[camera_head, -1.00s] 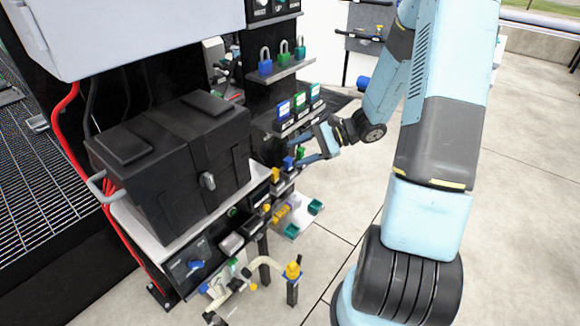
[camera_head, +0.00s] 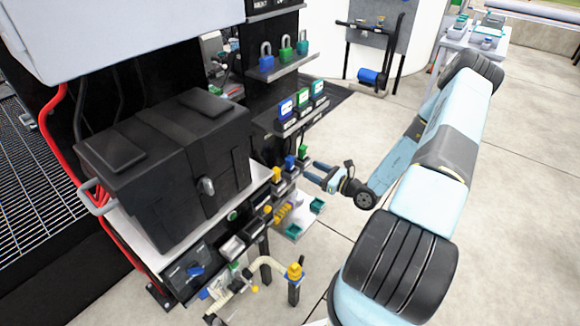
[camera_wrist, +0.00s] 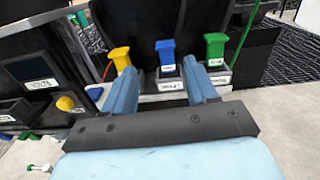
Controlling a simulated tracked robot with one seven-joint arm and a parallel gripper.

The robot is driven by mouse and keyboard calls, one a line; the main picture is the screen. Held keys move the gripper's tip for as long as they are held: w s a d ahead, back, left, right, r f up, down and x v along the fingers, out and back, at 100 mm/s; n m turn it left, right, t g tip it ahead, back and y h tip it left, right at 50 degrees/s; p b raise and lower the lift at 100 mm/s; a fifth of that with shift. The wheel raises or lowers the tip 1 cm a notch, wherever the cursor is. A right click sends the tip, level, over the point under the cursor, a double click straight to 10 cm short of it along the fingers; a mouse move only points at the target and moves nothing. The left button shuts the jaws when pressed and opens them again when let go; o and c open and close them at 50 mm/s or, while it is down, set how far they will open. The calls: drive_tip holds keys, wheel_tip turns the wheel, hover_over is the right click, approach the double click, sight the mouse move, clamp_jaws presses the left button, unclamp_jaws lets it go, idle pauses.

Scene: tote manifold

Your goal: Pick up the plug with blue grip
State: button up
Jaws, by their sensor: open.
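The plug with the blue grip (camera_wrist: 166,52) stands upright in a labelled holder in the middle of a row in the wrist view. A yellow-gripped plug (camera_wrist: 120,58) stands to its left and a green-gripped plug (camera_wrist: 215,46) to its right. In the head view the blue plug (camera_head: 290,163) is small, at the shelf's right edge. My gripper (camera_wrist: 157,67) is open and empty. Its fingers point at the row, with the blue plug seen beyond and between the fingertips, apart from them. In the head view my gripper (camera_head: 307,170) is just right of the row.
A black box (camera_head: 165,165) sits on the shelf left of the plugs. Several padlocks (camera_head: 285,48) and labelled blocks (camera_head: 302,103) stand on ledges above. A green cable (camera_wrist: 246,35) hangs right of the green plug. The floor (camera_head: 335,225) right of the shelf is open.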

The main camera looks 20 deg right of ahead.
sight(292, 160)
drive_tip(key=x, duration=0.7)
drive_tip(key=shift+w+d+f, duration=0.2)
drive_tip(key=shift+w+f, duration=0.1)
drive_tip(key=shift+x, duration=3.15)
drive_tip(key=shift+f, duration=0.1)
clamp_jaws()
